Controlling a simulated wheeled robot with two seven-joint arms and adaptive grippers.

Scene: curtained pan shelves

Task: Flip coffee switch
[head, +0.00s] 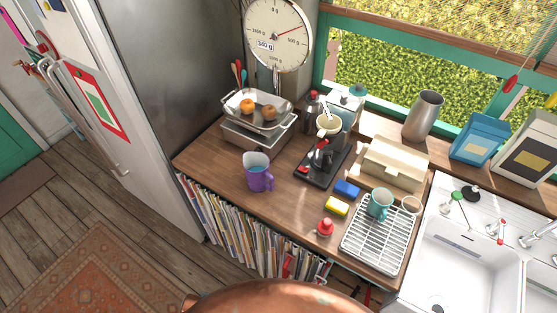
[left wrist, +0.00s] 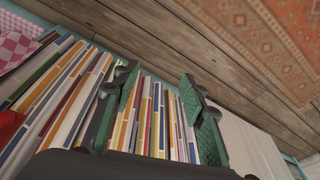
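The coffee maker (head: 312,178) stands on the wooden counter, with a dark base and a pale cup-like top part (head: 328,124). It carries small red parts, one on its upright body and one low on the base; I cannot tell which is the switch. My left gripper (left wrist: 162,82) shows only in the left wrist view. Its two green-padded fingers are apart with nothing held between them, and the row of books (left wrist: 150,115) lies beyond. Neither gripper shows in the head view, so the coffee maker has no gripper at it.
A copper-coloured rounded surface (head: 280,297) fills the bottom edge.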

